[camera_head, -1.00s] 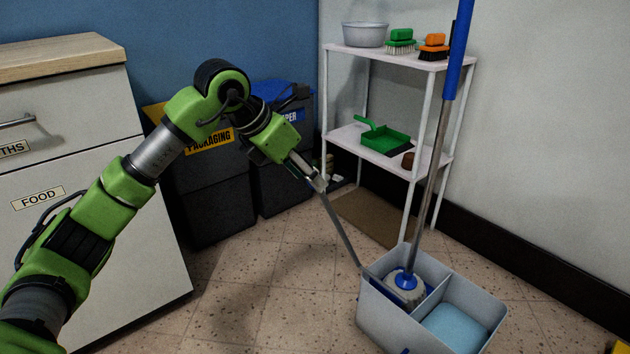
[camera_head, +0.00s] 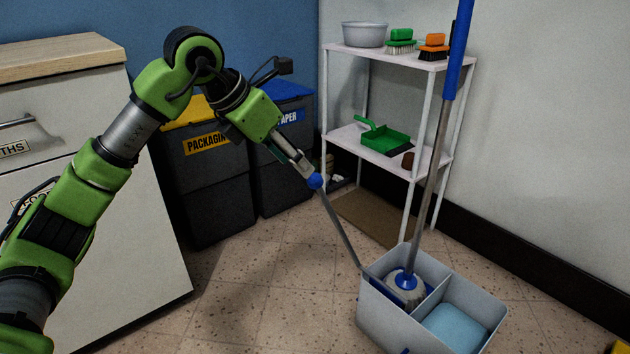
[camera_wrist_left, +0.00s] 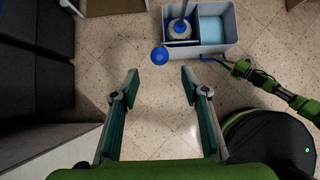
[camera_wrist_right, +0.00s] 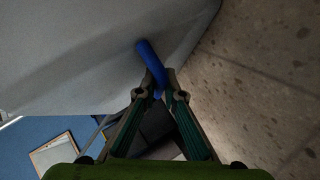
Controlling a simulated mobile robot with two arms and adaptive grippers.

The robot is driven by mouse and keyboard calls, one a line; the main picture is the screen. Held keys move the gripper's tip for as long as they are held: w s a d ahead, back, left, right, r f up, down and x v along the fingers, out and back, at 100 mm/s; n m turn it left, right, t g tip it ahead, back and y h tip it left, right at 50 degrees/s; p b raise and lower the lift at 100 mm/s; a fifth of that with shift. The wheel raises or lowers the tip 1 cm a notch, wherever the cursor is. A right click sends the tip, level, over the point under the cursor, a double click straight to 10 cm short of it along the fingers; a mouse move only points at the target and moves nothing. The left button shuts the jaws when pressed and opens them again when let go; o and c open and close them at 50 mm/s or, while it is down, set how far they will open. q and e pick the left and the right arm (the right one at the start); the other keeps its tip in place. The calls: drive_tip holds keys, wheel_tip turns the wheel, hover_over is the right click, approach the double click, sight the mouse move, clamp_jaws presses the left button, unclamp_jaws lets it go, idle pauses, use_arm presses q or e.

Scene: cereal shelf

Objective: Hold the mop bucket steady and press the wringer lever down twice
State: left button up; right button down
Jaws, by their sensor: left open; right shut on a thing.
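The grey mop bucket (camera_head: 385,322) stands on the floor at lower right in the head view, with a mop (camera_head: 443,120) upright in it. Its wringer lever (camera_head: 340,228) slants up and left to a blue ball knob (camera_head: 315,181). My left gripper (camera_head: 306,168) is open just above and left of the knob; in the left wrist view the knob (camera_wrist_left: 160,55) shows beyond the open fingers (camera_wrist_left: 160,78). In the right wrist view my right gripper (camera_wrist_right: 167,95) is shut on a blue handle (camera_wrist_right: 151,62) beside the bucket's grey wall (camera_wrist_right: 90,50).
A white shelf (camera_head: 385,160) with brushes, a basin and a green dustpan stands behind the bucket. Dark bins (camera_head: 210,195) and a white cabinet (camera_head: 130,230) stand at left. The floor (camera_head: 270,290) left of the bucket is clear.

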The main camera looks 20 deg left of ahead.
use_arm(q)
drive_tip(key=shift+v, duration=2.4)
use_arm(e)
drive_tip(key=c, duration=2.1)
unclamp_jaws()
drive_tip(key=shift+d, duration=0.1)
use_arm(q)
wheel_tip(320, 180, up, 3)
drive_tip(key=p, duration=0.3)
drive_tip(key=shift+r, duration=0.15)
use_arm(e)
drive_tip(key=v, duration=1.9)
